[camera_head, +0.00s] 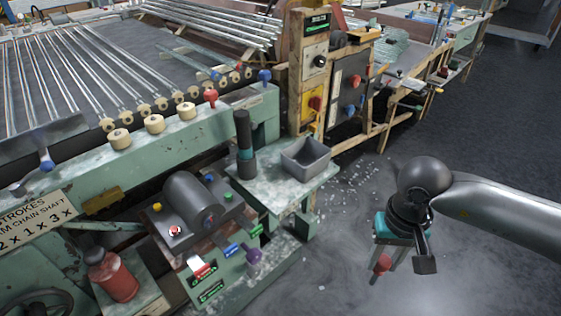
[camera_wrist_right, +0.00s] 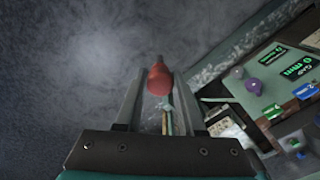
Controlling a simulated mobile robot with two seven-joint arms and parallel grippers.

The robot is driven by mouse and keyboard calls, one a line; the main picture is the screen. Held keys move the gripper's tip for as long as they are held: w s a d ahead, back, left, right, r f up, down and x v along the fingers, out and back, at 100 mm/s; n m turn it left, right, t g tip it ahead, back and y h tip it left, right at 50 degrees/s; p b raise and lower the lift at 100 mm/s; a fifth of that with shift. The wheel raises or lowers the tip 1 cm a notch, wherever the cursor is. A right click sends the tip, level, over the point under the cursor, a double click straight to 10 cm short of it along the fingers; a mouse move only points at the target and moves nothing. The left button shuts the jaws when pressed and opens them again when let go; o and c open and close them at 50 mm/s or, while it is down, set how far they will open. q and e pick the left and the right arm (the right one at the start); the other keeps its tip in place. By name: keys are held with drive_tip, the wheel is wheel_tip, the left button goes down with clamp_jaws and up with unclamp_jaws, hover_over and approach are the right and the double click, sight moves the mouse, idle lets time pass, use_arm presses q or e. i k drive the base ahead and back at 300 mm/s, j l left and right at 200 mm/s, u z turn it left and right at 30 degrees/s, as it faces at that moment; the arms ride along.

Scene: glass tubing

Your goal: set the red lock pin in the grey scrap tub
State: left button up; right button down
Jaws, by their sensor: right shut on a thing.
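The red lock pin (camera_head: 383,263) is held in my right gripper (camera_head: 398,262), which is out over the floor to the right of the machine. In the right wrist view the pin's red head (camera_wrist_right: 159,80) sits between the two shut fingers (camera_wrist_right: 160,100); the rest of the pin is hard to make out. The grey scrap tub (camera_head: 306,168) stands upright on a pale green shelf, left of and farther back than the right gripper. The tub looks empty from here. My left gripper is not in view.
A dark upright cylinder (camera_head: 244,145) stands beside the tub on the shelf (camera_head: 262,178). A wooden post with a control box (camera_head: 315,60) rises behind it. Glass bits lie on the floor (camera_head: 350,195). Open floor lies between the gripper and the shelf.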

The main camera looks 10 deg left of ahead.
sight(306, 159)
drive_tip(key=i+l+u, duration=0.2)
drive_tip(key=u, duration=0.15)
drive_tip(key=i+l+u, duration=0.2)
drive_tip(key=l+u, duration=0.15)
drive_tip(key=i+l+u, duration=0.1)
drive_tip(key=l+u, duration=0.2)
drive_tip(key=l, duration=0.15)
